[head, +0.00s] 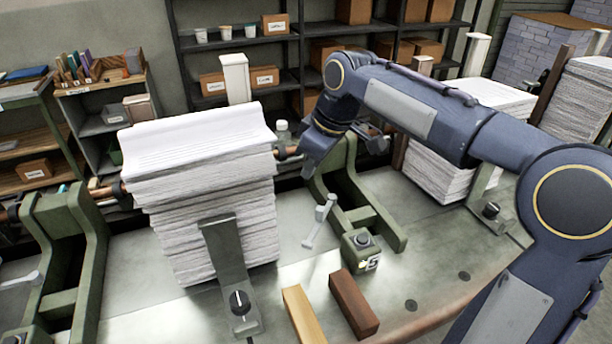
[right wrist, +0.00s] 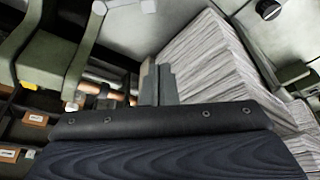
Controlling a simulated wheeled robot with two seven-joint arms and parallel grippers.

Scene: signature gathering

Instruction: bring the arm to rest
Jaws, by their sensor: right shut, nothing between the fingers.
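My right arm comes in from the right in the head view, bends over at an elbow above the bench, and reaches down beside a tall paper stack (head: 200,190). My right gripper (head: 308,158) is at the right side of this stack, near its upper part, close to a green stand (head: 345,190). In the right wrist view my right gripper (right wrist: 158,88) has its fingers together with nothing between them. A paper stack (right wrist: 205,70) lies just beyond the fingers there; whether they touch it I cannot tell. My left gripper is not in view.
The metal bench (head: 400,270) holds a wooden block (head: 302,315), a brown block (head: 353,303) and an upright metal plate (head: 225,260) before the stack. Another green stand (head: 75,250) is at left. More paper (head: 440,175) stands behind my arm. Shelves (head: 240,45) line the back.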

